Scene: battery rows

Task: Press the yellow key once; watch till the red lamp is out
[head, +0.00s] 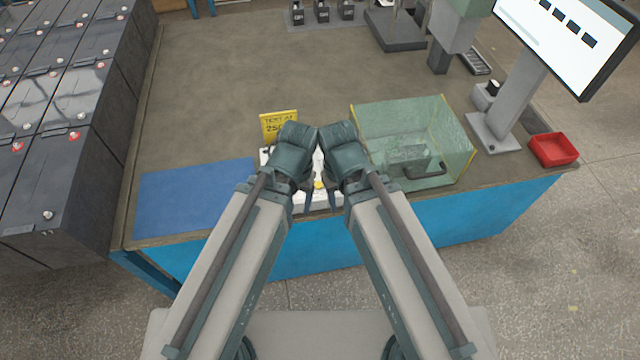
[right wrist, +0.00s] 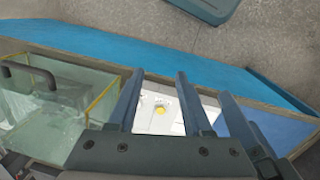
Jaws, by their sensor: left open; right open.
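The yellow key (head: 319,184) sits on a white panel (head: 322,200) at the table's front edge, partly hidden by my wrists in the head view. In the right wrist view the yellow key (right wrist: 159,111) shows between the fingers of my right gripper (right wrist: 159,82), which is open and empty. I cannot tell the height of the fingers above the key. My left gripper (head: 284,188) is open, just left of the panel, its fingers mostly hidden by its wrist. I cannot make out the red lamp in either view.
A yellow sign (head: 279,125) stands behind the panel. A blue mat (head: 190,195) lies to the left and a clear box (head: 418,130) stands close to the right. A red tray (head: 553,149) and a monitor (head: 570,35) are further right. Dark batteries (head: 50,130) line the left.

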